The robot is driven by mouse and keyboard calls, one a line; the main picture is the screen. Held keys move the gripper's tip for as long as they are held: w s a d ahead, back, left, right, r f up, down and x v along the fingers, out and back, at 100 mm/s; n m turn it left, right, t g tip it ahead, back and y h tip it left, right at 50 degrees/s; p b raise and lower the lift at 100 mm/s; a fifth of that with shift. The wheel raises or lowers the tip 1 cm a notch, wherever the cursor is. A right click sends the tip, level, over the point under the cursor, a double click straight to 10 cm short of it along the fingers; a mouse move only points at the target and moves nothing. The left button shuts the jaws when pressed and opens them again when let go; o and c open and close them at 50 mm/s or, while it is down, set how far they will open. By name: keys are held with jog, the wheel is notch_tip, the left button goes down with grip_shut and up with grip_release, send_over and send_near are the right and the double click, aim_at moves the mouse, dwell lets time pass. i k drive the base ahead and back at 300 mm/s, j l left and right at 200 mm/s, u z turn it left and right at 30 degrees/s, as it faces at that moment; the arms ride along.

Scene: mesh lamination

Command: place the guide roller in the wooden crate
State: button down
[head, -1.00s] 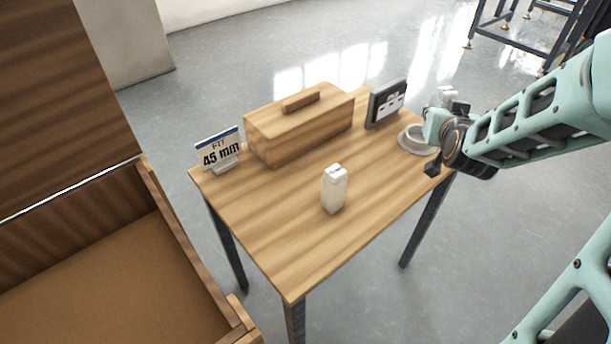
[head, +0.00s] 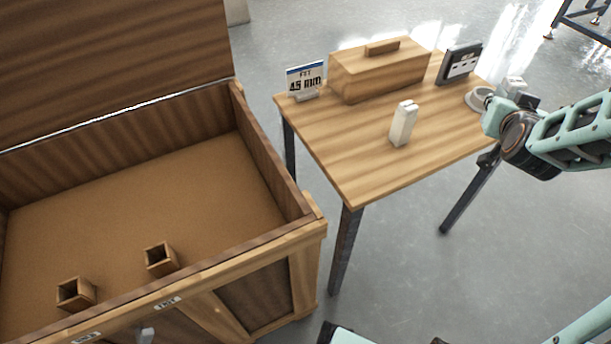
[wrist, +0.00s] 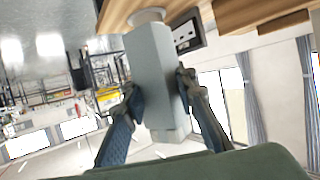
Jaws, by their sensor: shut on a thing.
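My gripper (wrist: 157,85) is shut on a pale grey, block-like piece, which I take to be the guide roller (wrist: 152,65). In the head view my gripper is at the table's far right corner, beside a pale round base (head: 476,99). Its fingers are partly hidden there. A similar white block (head: 403,123) stands upright on the table, apart from my gripper. The wooden crate (head: 268,242) is open at the left, with its lid raised. Inside, two small square wooden sockets, one on the right (head: 161,259) and one on the left (head: 76,294), look empty.
The wooden table (head: 365,175) holds a closed wooden box (head: 375,75), a "45 mm" sign (head: 305,80) and a dark display (head: 459,64). A narrow floor gap separates table and crate. The crate's front rim carries small labels (head: 167,303). The crate floor is mostly bare.

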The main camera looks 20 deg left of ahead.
aim_at(232, 234)
jog(key=k+j+u, duration=0.15)
jog(key=u, duration=1.7)
jog(key=i+j, duration=0.15)
jog(key=j, duration=0.3)
jog(key=i+j, duration=0.1)
jog(key=j, duration=0.3)
jog(key=i+j, duration=0.15)
jog(key=j, duration=0.3)
